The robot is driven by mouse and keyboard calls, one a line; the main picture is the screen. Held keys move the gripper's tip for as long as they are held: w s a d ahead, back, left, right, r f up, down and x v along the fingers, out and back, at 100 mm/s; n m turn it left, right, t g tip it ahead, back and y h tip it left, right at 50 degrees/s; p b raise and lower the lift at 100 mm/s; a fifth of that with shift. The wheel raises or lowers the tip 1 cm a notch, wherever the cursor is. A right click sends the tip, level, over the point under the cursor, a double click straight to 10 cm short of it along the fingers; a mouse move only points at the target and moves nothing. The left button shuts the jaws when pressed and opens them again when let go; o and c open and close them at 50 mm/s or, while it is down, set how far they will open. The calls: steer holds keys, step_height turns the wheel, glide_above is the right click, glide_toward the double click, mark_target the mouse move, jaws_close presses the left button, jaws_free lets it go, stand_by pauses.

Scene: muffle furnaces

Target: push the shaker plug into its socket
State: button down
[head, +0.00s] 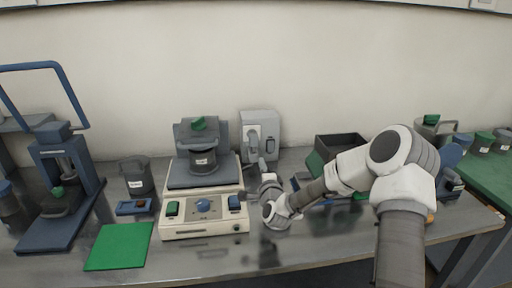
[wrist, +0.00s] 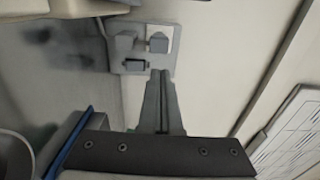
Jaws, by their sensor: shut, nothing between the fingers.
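A grey socket box (head: 260,122) stands against the wall behind the bench, right of the shaker (head: 203,205). A light grey plug-like block (head: 253,133) is on its front, with a small dark switch (head: 270,145) to the right. In the wrist view the box's face (wrist: 143,50) carries two blocky grey shapes and a dark switch (wrist: 135,64); I cannot tell how deep the plug sits. My gripper (wrist: 159,73) is shut and empty, its fingertips at or near the face's edge. In the head view its fingers are small beside the box, and contact is unclear.
A dark open bin (head: 341,142) stands right of the box, partly behind my arm. A dark cup (head: 136,176), a green mat (head: 119,246) and a blue press (head: 58,190) are at the left. The front bench strip right of the shaker is mostly clear.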

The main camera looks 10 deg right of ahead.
mark_target(255, 142)
steer(key=w, duration=1.3)
steer(key=shift+w, duration=0.15)
steer(key=shift+b, duration=0.35)
